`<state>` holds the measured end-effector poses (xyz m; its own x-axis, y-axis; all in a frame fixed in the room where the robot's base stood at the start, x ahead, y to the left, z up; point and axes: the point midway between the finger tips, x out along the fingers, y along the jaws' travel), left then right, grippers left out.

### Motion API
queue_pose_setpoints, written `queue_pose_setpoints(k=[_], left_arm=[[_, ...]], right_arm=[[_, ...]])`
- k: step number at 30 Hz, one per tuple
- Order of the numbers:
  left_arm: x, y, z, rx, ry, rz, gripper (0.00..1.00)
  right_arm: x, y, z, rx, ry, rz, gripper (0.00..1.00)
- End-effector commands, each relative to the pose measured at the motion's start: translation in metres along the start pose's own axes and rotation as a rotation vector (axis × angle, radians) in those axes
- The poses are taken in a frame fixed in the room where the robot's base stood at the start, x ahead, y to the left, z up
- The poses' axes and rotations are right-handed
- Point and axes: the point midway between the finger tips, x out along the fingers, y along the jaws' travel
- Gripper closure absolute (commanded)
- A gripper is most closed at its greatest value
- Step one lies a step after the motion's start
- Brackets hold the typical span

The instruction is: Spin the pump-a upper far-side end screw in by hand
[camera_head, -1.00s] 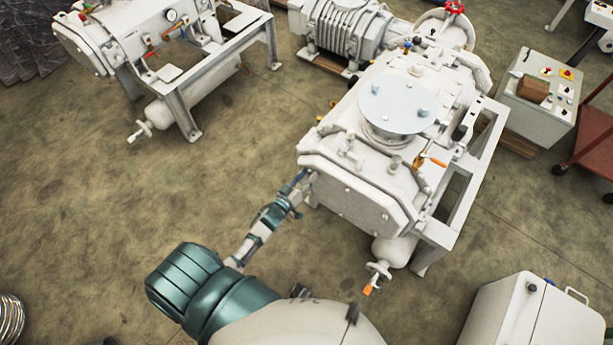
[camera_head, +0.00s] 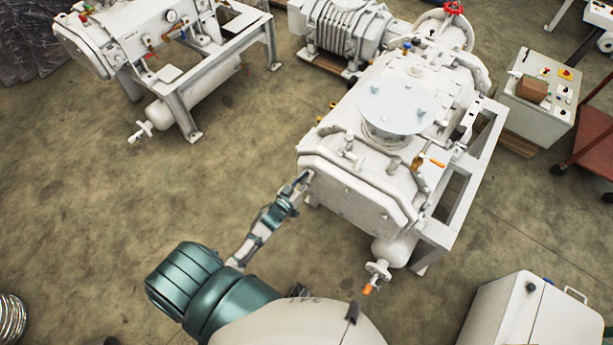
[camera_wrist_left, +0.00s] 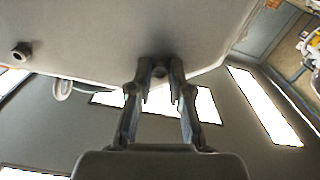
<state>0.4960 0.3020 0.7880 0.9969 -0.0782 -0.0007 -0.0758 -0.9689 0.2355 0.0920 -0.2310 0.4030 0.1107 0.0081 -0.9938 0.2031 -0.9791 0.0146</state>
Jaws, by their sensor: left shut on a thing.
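The pump (camera_head: 360,207) is a large off-white machine on a frame in the head view, with a flat end plate facing me. My left gripper (camera_head: 302,183) reaches the left edge of that end plate. In the left wrist view my left gripper (camera_wrist_left: 160,82) is shut, its two fingertips close around a small round screw head (camera_wrist_left: 160,71) near the edge of the end plate (camera_wrist_left: 120,38). The screw's shaft is hidden by the fingers and shadow. My right gripper is not in view.
Another screw head (camera_wrist_left: 21,51) stands out of the plate in the left wrist view. A second pump (camera_head: 130,45) stands at the upper left, a control box (camera_head: 540,105) at the right and a white cabinet (camera_head: 535,315) at the lower right.

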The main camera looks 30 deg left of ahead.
Motion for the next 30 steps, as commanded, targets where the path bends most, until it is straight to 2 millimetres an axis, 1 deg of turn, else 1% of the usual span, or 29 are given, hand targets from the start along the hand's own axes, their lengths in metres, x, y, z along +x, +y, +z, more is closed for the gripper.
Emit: queue_pose_setpoints(k=[9, 15, 21, 30], left_arm=[[0.000, -0.001, -0.001, 0.294, -0.002, -0.002, 1.00], [0.000, -0.001, 0.000, 0.486, -0.002, -0.002, 1.00], [-0.001, -0.001, 0.001, 0.675, -0.002, -0.001, 1.00], [-0.001, -0.001, 0.002, 0.961, -0.002, 0.001, 1.00]], right_arm=[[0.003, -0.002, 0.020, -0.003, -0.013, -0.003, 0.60], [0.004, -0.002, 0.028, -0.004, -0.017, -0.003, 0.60], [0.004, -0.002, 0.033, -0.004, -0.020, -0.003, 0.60], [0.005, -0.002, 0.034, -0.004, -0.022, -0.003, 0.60]])
